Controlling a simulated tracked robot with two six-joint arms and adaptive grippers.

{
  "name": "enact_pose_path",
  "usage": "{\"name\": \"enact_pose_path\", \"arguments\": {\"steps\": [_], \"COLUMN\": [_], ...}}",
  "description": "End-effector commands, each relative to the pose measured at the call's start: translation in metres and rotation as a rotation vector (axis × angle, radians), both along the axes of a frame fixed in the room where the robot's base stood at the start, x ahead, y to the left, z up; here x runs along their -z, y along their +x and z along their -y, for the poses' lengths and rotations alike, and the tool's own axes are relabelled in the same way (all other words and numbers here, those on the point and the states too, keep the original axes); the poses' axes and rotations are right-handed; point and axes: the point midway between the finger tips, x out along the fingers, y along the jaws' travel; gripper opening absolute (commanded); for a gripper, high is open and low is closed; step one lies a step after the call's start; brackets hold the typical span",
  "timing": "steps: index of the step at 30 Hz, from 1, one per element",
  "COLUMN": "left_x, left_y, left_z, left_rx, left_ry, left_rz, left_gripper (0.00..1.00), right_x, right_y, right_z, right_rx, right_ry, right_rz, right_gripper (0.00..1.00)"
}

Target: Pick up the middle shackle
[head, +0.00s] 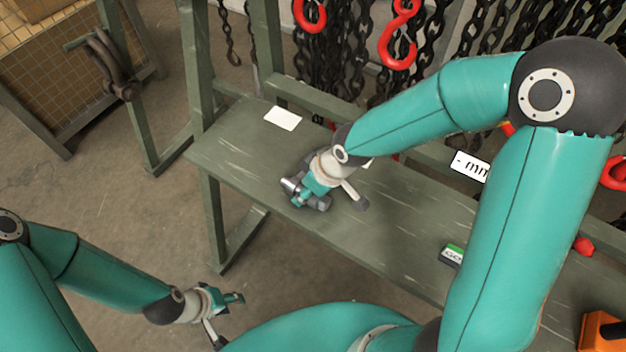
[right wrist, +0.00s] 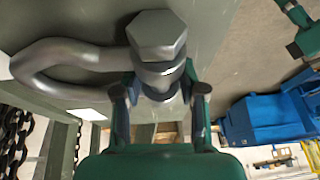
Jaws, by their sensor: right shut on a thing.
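A grey metal shackle (head: 291,186) is at the left part of the green bench, partly hidden by my right gripper (head: 308,196). In the right wrist view the shackle (right wrist: 62,62) shows its curved bow to the left and a large hex bolt head at the top. My right gripper (right wrist: 160,105) is shut on it, with one finger on each side near the bolt end. I cannot tell whether the shackle touches the bench. My left gripper (head: 232,298) is low at the left, away from the bench, and its finger gap is not clear.
An orange object (head: 600,330) is at the lower right.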

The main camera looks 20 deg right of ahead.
Motion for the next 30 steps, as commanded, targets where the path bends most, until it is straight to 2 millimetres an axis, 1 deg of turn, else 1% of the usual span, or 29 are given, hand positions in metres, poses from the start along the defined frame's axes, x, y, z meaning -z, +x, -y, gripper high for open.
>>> {"name": "enact_pose_path", "arguments": {"steps": [1, 3, 16, 20, 26, 30], "left_x": [0.0, 0.0, -0.001, -0.002, -0.006, -0.01], "left_y": [0.0, 0.0, 0.0, 0.0, 0.0, 0.0], "left_z": [0.0, 0.0, 0.0, 0.0, 0.0, 0.0], "left_rx": [0.0, 0.0, 0.0, 0.0, 0.0, 0.0], "left_ry": [0.0, 0.0, 0.0, 0.0, 0.0, 0.0], "left_rz": [0.0, 0.0, 0.0, 0.0, 0.0, 0.0], "left_gripper": [0.4, 0.4, 0.4, 0.4, 0.4, 0.4], "right_x": [0.0, 0.0, -0.002, -0.006, -0.022, -0.042], "right_y": [0.0, 0.0, 0.002, 0.002, 0.002, 0.003], "right_z": [0.0, 0.0, 0.0, 0.0, 0.0, 0.0], "right_rx": [0.0, 0.0, 0.001, 0.001, 0.001, 0.0], "right_ry": [0.0, 0.0, 0.001, 0.0, 0.0, 0.001], "right_rz": [0.0, 0.0, 0.006, 0.007, 0.009, 0.012], "right_gripper": [0.1, 0.0, 0.0, 0.0, 0.0, 0.0]}}
